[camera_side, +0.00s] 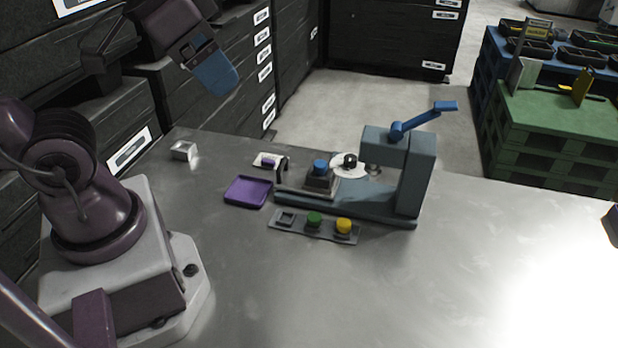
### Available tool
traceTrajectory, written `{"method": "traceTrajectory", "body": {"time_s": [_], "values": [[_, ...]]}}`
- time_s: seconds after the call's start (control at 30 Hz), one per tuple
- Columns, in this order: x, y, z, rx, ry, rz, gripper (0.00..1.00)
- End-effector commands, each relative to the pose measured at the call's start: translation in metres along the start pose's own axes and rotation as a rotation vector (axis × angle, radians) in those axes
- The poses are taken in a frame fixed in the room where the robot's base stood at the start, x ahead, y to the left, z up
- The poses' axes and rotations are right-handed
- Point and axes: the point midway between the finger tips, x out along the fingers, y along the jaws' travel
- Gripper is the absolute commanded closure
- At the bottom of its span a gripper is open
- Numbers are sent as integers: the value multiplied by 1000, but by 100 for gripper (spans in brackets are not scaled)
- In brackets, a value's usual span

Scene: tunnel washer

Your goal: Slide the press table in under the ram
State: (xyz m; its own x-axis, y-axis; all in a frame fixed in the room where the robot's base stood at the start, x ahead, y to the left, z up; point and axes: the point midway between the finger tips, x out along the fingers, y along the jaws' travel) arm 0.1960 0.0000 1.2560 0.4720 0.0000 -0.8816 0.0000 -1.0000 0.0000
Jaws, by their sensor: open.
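The press (408,170) is a blue-grey C-shaped frame on a long base plate, with a blue lever (430,116) raised to the right. Its short ram (373,171) hangs from the head's left side. The press table (298,184) is a grey slide at the left end of the base, clear of the ram. A dark upright handle (282,167) stands at its left end. A dark block with a blue top (320,166) sits on or at the slide. My gripper (213,78) is open, high at the upper left, away from the press.
A purple tray (248,191) lies left of the press. A holder strip (292,227) with green and yellow pieces lies in front. A white disc (345,172) with a black knob is behind. A small metal block (184,151) stands far left.

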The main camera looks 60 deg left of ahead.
Motion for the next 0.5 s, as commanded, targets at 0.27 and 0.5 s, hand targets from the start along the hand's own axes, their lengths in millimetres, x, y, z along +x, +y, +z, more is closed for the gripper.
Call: {"method": "traceTrajectory", "body": {"time_s": [0.27,0.5], "values": [[0,0,0,0,0,0,19],[7,-13,2,-59,-34,-33,62]]}}
